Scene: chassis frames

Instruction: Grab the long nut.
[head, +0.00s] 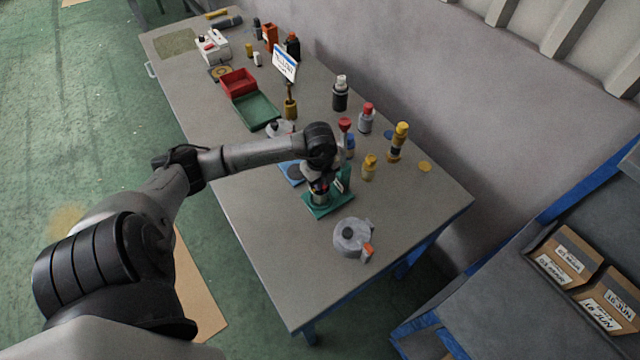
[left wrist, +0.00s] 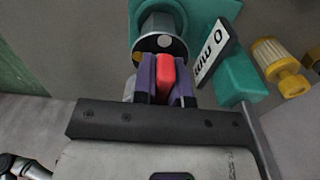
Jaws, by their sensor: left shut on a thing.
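My left gripper (head: 320,190) reaches down over the teal stand (head: 318,211) near the middle of the table. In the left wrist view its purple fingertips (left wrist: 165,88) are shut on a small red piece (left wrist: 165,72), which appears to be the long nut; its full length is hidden. A metal cylinder (left wrist: 160,24) with a dark end face is just beyond the fingertips, over the teal base (left wrist: 203,12). Whether the red piece touches the cylinder, I cannot tell. A white label plate (left wrist: 212,60) stands at the right of the fingers. My right gripper is out of view.
A grey round device (head: 352,236) sits in front. Red (head: 238,82) and green (head: 256,111) trays lie farther back.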

